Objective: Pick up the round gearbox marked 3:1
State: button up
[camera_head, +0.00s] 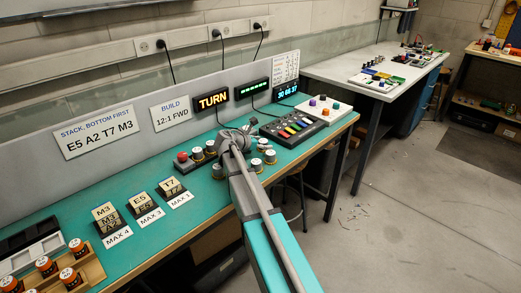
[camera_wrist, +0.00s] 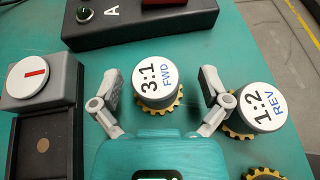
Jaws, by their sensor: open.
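The round gearbox marked 3:1 FWD (camera_wrist: 155,80) stands upright on the green bench in the wrist view, with a white top, grey body and brass toothed rim at its base. My gripper (camera_wrist: 162,88) is open, one finger left of this gearbox and one right of it, with a visible gap on each side. I cannot tell how high the fingertips are against it. In the head view my gripper (camera_head: 236,140) is over the bench among several small gearboxes; their marks are too small to read, and I cannot pick out 3:1 there.
A gearbox marked 1:2 REV (camera_wrist: 262,105) stands close by the right finger. A brass gear rim (camera_wrist: 264,173) shows at the bottom right. A grey unit with a red-barred disc (camera_wrist: 28,72) is at left. A dark box marked A (camera_wrist: 135,24) lies beyond the gearbox.

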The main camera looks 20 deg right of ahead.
dwell(0.5)
jog(key=c, duration=1.3)
jog(key=shift+r, duration=0.1)
notch_tip(320, 180, up, 3)
jog(key=p, duration=0.3)
jog(key=shift+f, duration=0.2)
jog(key=s+d+r+p, duration=0.8)
jog(key=d+r+p, duration=0.2)
jog(key=d, duration=0.1)
jog(key=shift+d, duration=0.25)
jog(key=shift+r, duration=0.1)
